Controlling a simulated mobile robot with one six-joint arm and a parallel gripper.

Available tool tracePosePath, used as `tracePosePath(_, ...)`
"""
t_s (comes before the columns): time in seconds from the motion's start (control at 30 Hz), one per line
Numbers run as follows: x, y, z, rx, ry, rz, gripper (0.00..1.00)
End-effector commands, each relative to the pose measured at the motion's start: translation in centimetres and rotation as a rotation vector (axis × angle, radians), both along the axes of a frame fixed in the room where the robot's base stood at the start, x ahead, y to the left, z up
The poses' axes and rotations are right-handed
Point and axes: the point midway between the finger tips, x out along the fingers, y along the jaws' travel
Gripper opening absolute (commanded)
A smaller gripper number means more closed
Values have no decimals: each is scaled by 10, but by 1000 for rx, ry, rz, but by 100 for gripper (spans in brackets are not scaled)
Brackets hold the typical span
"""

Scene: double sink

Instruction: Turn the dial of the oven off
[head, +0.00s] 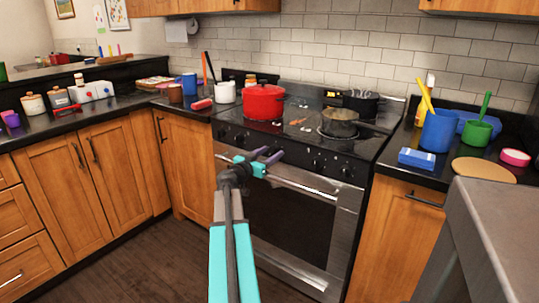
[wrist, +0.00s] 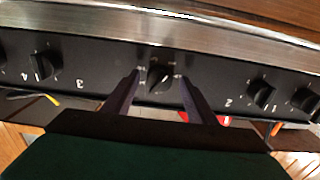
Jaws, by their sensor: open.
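The oven (head: 290,215) stands in the middle of the head view, with a black control panel (head: 330,163) carrying several black dials. In the wrist view a dial (wrist: 160,79) sits at the middle of the panel, between the two fingers of my gripper (wrist: 160,80). The fingers stand open on either side of it, with a gap on both sides. Other dials show to the left (wrist: 45,66) and right (wrist: 261,93), near the numbers 4, 3 and 2. In the head view my gripper (head: 266,157) is at the front of the panel and hides part of it.
A red pot (head: 263,102) and a pan (head: 340,122) sit on the stovetop above the panel. The oven's handle (head: 285,180) runs just below my gripper. Counters with many items flank the oven. A grey surface (head: 500,215) stands at the right front. The floor (head: 130,262) is clear at left.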

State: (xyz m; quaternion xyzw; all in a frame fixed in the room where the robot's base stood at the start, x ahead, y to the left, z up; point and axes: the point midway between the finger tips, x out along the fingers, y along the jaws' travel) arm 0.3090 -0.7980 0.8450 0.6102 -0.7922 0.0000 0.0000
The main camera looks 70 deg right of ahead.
Motion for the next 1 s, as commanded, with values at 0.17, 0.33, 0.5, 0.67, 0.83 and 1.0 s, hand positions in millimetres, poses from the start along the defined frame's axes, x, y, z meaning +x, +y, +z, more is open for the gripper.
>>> tracePosePath(0.17,-1,-2,0,0,0,0,52)
tracePosePath(0.33,-1,-2,0,0,0,0,52)
tracePosePath(0.5,-1,-2,0,0,0,0,23)
tracePosePath(0.67,1,2,0,0,0,1,10)
tracePosePath(0.83,2,0,0,0,1,2,10)
tracePosePath(1.0,2,-1,0,1,3,3,10)
